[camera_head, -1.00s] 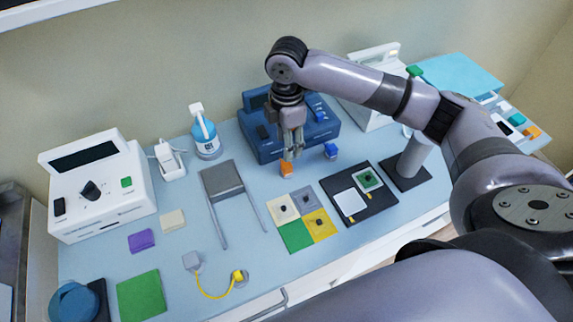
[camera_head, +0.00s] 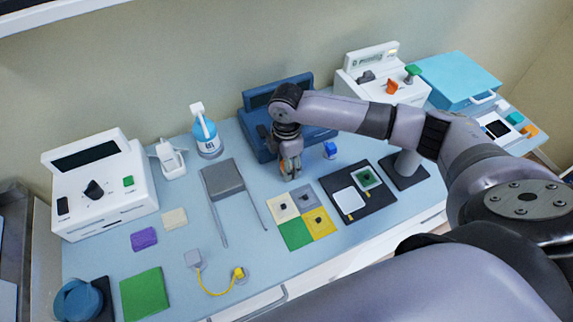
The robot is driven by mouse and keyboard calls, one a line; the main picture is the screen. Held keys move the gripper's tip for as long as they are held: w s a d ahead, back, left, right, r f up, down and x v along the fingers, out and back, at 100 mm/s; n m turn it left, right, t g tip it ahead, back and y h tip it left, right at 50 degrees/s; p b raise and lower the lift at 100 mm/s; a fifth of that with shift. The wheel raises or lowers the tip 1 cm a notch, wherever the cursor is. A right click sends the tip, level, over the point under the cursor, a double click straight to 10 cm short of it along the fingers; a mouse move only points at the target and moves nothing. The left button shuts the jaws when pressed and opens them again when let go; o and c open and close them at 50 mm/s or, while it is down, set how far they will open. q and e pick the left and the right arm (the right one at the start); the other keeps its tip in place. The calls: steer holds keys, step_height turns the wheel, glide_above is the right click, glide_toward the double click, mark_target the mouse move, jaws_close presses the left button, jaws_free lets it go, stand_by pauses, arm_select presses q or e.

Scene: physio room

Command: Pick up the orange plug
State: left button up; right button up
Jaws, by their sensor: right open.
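The orange plug (camera_head: 284,167) stands on the light blue tabletop in front of the blue device, and only a small part of it shows. My right gripper (camera_head: 290,175) points down at it, open, with its fingers low around or just beside the plug. The fingers hide most of the plug, and I cannot tell whether they touch it. My left gripper is not in view.
A blue plug (camera_head: 330,150) stands close to the right of my gripper. The blue device (camera_head: 258,143) is right behind it. A four-coloured pad board (camera_head: 295,234) lies in front, a grey stand (camera_head: 222,180) to the left, and a black tray (camera_head: 375,203) to the right.

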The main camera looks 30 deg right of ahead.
steer(key=shift+c, duration=0.4)
steer(key=c, duration=0.9)
steer(key=shift+o, duration=0.2)
steer(key=shift+r, duration=0.1)
